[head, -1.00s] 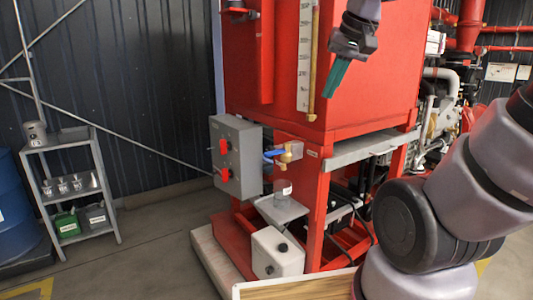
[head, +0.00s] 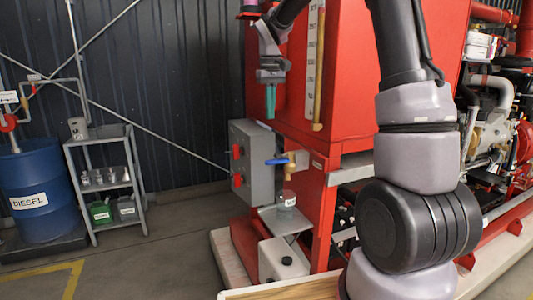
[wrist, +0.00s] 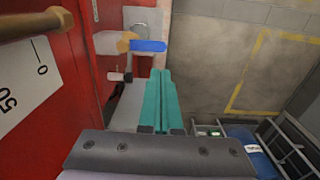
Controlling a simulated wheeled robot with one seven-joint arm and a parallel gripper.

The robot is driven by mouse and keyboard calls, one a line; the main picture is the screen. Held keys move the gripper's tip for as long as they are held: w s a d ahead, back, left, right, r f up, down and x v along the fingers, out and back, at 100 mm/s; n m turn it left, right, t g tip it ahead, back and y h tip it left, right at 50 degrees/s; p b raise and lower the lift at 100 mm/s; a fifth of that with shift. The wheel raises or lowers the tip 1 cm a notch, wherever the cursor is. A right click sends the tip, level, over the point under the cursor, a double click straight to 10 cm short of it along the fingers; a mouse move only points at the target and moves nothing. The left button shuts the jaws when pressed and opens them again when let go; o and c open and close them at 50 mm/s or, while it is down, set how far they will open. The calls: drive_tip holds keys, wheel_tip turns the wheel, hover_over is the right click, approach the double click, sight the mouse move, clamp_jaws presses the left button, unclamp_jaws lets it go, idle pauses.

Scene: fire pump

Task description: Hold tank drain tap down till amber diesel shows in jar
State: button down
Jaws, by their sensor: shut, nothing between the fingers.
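The drain tap is a brass valve (head: 290,164) with a blue lever (head: 276,161) that points left, low on the front of the red tank (head: 345,85). The lever also shows in the wrist view (wrist: 148,46). A clear jar (head: 288,198) with a white label stands on a small grey shelf (head: 274,214) below the tap; its contents are too small to tell. My gripper (head: 271,103), with teal fingers, points down above and slightly left of the lever, apart from it. Its fingers (wrist: 160,80) are shut and empty in the wrist view.
A grey box with red switches (head: 250,160) stands just left of the tap. A white container (head: 283,260) sits below the shelf. A blue diesel drum (head: 38,190) and a grey rack (head: 105,180) stand at the left. The floor between is clear.

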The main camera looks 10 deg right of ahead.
sight(269, 161)
drive_tip(key=shift+w+a+f, duration=0.1)
drive_tip(key=shift+w+f, duration=0.05)
drive_tip(key=shift+w, duration=0.05)
wheel_tip(269, 161, down, 14)
idle(0.8)
